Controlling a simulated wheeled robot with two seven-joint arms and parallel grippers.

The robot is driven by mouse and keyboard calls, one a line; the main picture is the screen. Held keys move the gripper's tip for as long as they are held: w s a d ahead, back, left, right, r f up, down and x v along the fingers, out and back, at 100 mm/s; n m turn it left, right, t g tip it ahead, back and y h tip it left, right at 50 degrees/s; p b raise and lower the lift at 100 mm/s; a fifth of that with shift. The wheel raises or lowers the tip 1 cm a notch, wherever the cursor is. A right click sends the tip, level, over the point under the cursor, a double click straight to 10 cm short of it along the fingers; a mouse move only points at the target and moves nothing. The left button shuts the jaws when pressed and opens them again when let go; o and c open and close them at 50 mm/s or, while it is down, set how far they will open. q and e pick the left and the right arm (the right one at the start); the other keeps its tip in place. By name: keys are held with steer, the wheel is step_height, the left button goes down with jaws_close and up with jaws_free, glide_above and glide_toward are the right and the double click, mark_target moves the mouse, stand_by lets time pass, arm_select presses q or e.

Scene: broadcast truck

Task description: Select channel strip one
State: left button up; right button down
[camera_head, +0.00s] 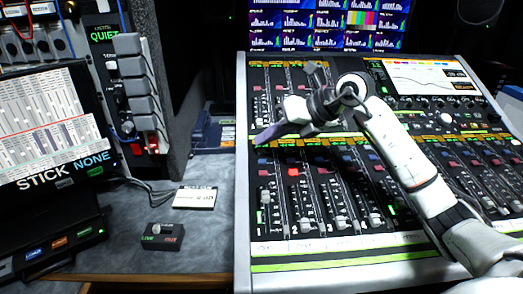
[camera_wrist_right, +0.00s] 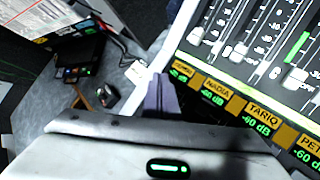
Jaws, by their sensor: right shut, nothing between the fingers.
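The mixing console (camera_head: 340,250) fills the right half of the head view, with rows of faders and small coloured buttons. Its leftmost strip (camera_head: 265,200) has a fader and lit buttons. My right gripper (camera_head: 266,135) is shut and empty, held over the console's left edge above the upper end of the leftmost strips. In the wrist view its dark fingers (camera_wrist_right: 162,95) are beside the leftmost yellow name label (camera_wrist_right: 182,70), too small to read. Further labels read NADIA (camera_wrist_right: 213,92) and TARIQ (camera_wrist_right: 263,110). Contact with the console cannot be told. My left gripper is out of view.
A small black box with LIVE and a red label (camera_head: 162,237) and a white card (camera_head: 195,198) lie on the grey desk. A tilted screen reading STICK NONE (camera_head: 45,125) and an intercom panel (camera_head: 135,90) stand at left. Meter screens (camera_head: 325,25) are behind the console.

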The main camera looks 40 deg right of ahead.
mark_target(267, 158)
stand_by(0.8)
steer(key=shift+f+b, duration=0.3)
steer(key=shift+f, duration=0.1)
steer(key=shift+f, duration=0.5)
stand_by(0.5)
steer(key=shift+r, duration=0.15)
steer(key=shift+r+p, duration=0.4)
steer(key=shift+r, duration=0.4)
steer(key=r+p, duration=0.2)
steer(key=r, duration=0.1)
steer(key=r+p, duration=0.1)
steer(key=r, duration=0.1)
steer(key=shift+s+a+p, duration=0.2)
steer(key=shift+s+p, duration=0.1)
steer(key=shift+p, duration=0.05)
steer(key=shift+s+f, duration=0.1)
steer(key=shift+f, duration=0.05)
stand_by(0.5)
